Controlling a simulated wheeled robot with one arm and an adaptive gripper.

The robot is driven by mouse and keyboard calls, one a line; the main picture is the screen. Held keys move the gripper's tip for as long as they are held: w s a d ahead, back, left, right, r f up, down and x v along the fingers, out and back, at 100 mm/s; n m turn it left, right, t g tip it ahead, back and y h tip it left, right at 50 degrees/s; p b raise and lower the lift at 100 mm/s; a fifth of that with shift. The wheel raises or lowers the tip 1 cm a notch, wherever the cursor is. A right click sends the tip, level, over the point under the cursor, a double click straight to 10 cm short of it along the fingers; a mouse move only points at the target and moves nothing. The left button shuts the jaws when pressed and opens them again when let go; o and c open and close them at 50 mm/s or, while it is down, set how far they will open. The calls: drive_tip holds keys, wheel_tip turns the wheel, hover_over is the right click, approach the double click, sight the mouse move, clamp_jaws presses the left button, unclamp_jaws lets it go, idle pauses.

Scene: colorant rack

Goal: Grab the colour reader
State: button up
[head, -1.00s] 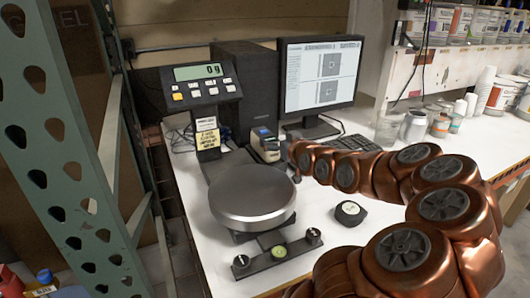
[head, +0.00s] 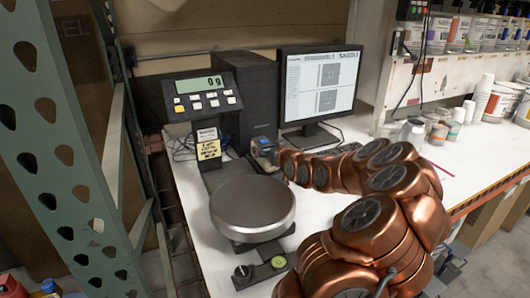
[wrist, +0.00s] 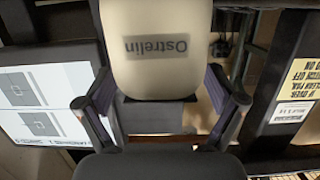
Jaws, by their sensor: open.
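The colour reader (head: 262,148) is a small upright device on the white bench, behind the round scale plate and in front of the black computer tower. In the wrist view a pale beige body (wrist: 155,65) with upside-down "Ostrelin" lettering, which appears to be the reader, fills the top middle. My gripper (wrist: 163,112) is open, with one finger on each side of the lower part of that body. Whether the fingers touch it cannot be told. In the head view my gripper (head: 279,160) is at the reader's right side, small and partly hidden by my copper arm.
A monitor (head: 318,85) is behind my arm. Cups and cans (head: 440,130) stand at right. A green perforated post (head: 70,150) rises at far left.

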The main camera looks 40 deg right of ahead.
drive_tip(key=shift+w+d, duration=0.1)
drive_tip(key=shift+w, duration=0.25)
drive_tip(key=shift+c, duration=0.2)
drive_tip(key=shift+f, duration=0.1)
clamp_jaws()
idle(0.4)
